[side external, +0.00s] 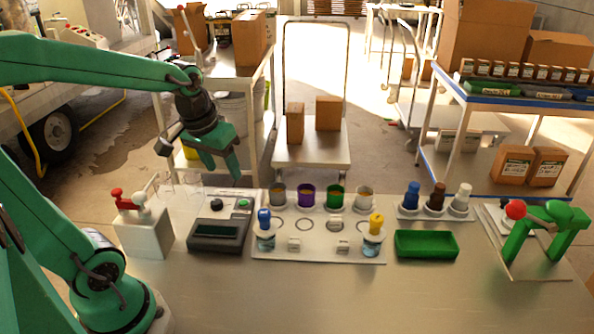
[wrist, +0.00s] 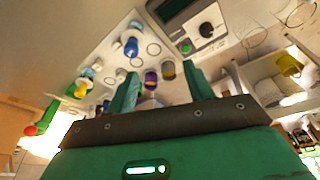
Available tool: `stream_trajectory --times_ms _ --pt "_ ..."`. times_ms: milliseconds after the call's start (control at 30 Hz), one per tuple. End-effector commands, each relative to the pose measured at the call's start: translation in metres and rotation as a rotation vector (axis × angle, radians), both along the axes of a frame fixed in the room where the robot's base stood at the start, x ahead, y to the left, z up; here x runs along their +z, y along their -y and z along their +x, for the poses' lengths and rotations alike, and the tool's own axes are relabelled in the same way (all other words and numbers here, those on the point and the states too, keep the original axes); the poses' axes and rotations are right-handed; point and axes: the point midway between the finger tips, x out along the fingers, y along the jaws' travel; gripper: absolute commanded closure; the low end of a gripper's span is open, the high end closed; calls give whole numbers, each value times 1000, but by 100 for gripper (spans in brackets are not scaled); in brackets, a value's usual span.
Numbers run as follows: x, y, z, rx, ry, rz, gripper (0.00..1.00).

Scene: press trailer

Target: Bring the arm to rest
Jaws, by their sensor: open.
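My gripper (side external: 222,164) hangs in the air above the back left of the table (side external: 330,300), near the grey device with a dark display (side external: 219,233). In the wrist view the two green fingers (wrist: 163,88) stand apart with nothing held between them. A white board (side external: 318,252) holds several coloured cups along its back row. Two small vials stand at its front corners, one with a blue cap (side external: 265,230) and one with a yellow cap (side external: 374,236). The gripper touches none of these.
A white block with a red-handled valve (side external: 143,230) stands at left. A green tray (side external: 426,244), a rack of bottles (side external: 436,203) and a green press with a red knob (side external: 545,230) stand at right. Clear glassware (side external: 180,188) is below the gripper. The table's front is clear.

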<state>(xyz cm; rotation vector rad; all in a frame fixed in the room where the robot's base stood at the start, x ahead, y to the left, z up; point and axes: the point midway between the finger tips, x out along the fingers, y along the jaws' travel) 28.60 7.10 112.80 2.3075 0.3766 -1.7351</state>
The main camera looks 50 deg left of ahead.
Motion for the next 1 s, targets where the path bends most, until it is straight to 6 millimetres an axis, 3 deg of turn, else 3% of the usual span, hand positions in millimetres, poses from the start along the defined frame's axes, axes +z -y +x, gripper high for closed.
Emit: stream_trajectory --times_ms 200,500,1000 --pt "18 33 -23 -140 85 30 48" --pt "29 64 -53 -296 180 58 48" --pt "31 72 -62 -343 208 65 48"
